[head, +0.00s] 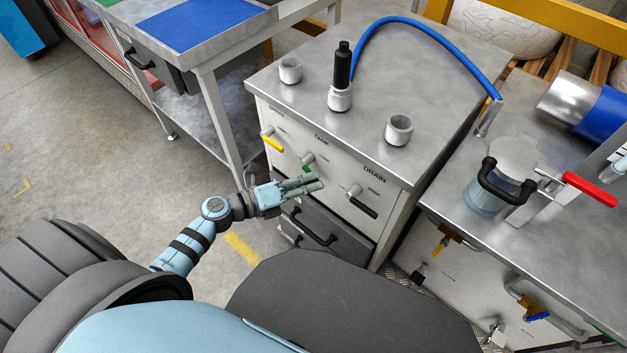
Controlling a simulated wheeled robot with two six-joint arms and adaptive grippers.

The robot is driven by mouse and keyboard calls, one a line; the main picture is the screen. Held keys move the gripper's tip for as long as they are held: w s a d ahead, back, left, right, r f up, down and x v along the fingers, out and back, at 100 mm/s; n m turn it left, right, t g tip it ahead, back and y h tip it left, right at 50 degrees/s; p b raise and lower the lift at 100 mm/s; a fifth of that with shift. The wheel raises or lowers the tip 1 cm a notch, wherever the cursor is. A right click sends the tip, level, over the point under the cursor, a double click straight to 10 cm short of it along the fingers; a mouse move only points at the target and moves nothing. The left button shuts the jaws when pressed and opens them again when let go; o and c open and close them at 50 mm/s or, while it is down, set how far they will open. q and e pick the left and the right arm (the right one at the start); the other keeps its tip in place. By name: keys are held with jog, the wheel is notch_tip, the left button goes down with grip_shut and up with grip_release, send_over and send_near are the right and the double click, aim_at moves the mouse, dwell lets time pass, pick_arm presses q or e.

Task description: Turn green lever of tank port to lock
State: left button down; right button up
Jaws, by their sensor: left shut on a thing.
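The TANK valve (307,159) is on the front panel of the grey metal cabinet (420,70), between a yellow lever and a black lever. Its green lever (306,168) points down from the valve, and most of it is hidden by my gripper. My left gripper (312,182) is in front of the panel, just below the valve, with its fingers shut on the green lever. The tank port on the cabinet top holds a white fitting with a black handle (342,70) standing upright. My right gripper is not in view.
The yellow lever (271,144) is left of the green one; the black DRAIN lever (363,208) is right. Drawers with black handles (312,228) lie below. A blue hose (425,28) arches over the cabinet top. A bench with a red lever (590,190) stands right.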

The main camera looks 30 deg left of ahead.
pick_arm(q)
jog(key=m+y+p, duration=0.1)
jog(key=a+f+m+y+p, duration=0.1)
jog(key=m, duration=0.1)
jog(key=m+p, duration=0.1)
jog(key=shift+w+a+f+m+y, duration=0.15)
jog(key=shift+w+a+m+y, duration=0.15)
jog(key=shift+a+m+y, duration=0.1)
jog(key=shift+w+a+f+m+y+p, duration=0.15)
jog(key=shift+a+m+y+p, duration=0.4)
jog(key=shift+m, duration=0.35)
jog(key=shift+w+a+f+m+y+p, duration=0.1)
jog(key=shift+a+f+m+y+p, duration=0.15)
jog(key=shift+m+y, duration=0.55)
jog(key=shift+a, duration=0.1)
jog(key=shift+r, duration=0.1)
jog(key=c, duration=1.6)
grip_release()
